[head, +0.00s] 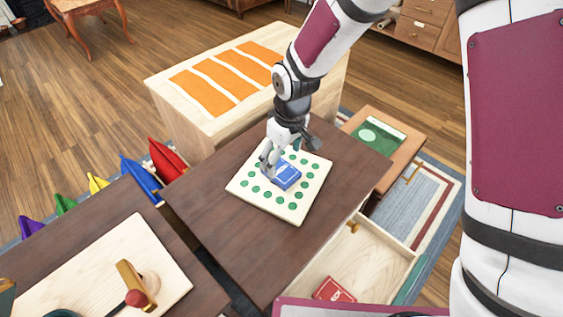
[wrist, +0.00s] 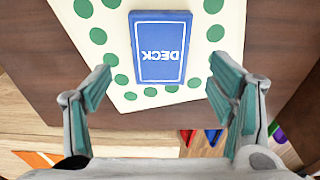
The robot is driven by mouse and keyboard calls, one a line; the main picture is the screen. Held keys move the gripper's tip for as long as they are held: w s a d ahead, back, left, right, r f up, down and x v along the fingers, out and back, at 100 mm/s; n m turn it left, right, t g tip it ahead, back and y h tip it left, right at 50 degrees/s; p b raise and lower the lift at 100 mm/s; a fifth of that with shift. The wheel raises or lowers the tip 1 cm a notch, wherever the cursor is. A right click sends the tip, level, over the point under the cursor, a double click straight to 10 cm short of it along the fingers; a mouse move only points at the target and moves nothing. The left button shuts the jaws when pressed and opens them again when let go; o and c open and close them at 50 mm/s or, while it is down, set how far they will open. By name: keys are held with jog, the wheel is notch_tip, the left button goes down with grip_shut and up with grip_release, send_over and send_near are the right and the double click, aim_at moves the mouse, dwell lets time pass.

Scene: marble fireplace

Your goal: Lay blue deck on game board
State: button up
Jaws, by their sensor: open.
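The blue deck (head: 285,176) lies flat on the cream game board (head: 243,185) with green dots, near the board's middle. In the wrist view the blue deck (wrist: 161,47) shows its "DECK" lettering upside down, with the game board (wrist: 115,25) around it. My gripper (head: 276,164) is just above and beside the deck in the head view. In the wrist view my gripper (wrist: 157,88) has its fingers spread wide apart with nothing between the tips, and the deck is beyond them. I see no contact between fingers and deck.
The board rests on a dark wooden table (head: 200,196). An open drawer (head: 378,262) below holds a red deck (head: 334,290). A pale cabinet with orange strips (head: 215,85) stands behind. A wooden board with a knob (head: 110,265) is at left.

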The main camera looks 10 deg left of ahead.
aim_at(287, 173)
notch_tip(287, 173, up, 7)
jog(key=p, duration=0.1)
jog(key=shift+s+d+r, duration=0.15)
jog(key=shift+s+d, duration=0.15)
jog(key=shift+d, duration=0.05)
jog(key=s+d+r+m+h, duration=0.1)
jog(key=s+d+r+m, duration=0.2)
jog(key=s+d+r, duration=0.4)
jog(key=s+d+r+m+h, duration=0.15)
jog(key=s+d+r, duration=0.25)
jog(key=d+r, duration=0.5)
jog(key=s+d+r+m, duration=0.1)
jog(key=s+d+m, duration=0.2)
jog(key=s, duration=0.6)
jog(key=s+d+r+m+y, duration=0.1)
jog(key=s+d+m, duration=0.2)
jog(key=s, duration=0.6)
jog(key=shift+s+d+r, duration=0.15)
jog(key=shift+s+d, duration=0.25)
jog(key=shift+d, duration=0.35)
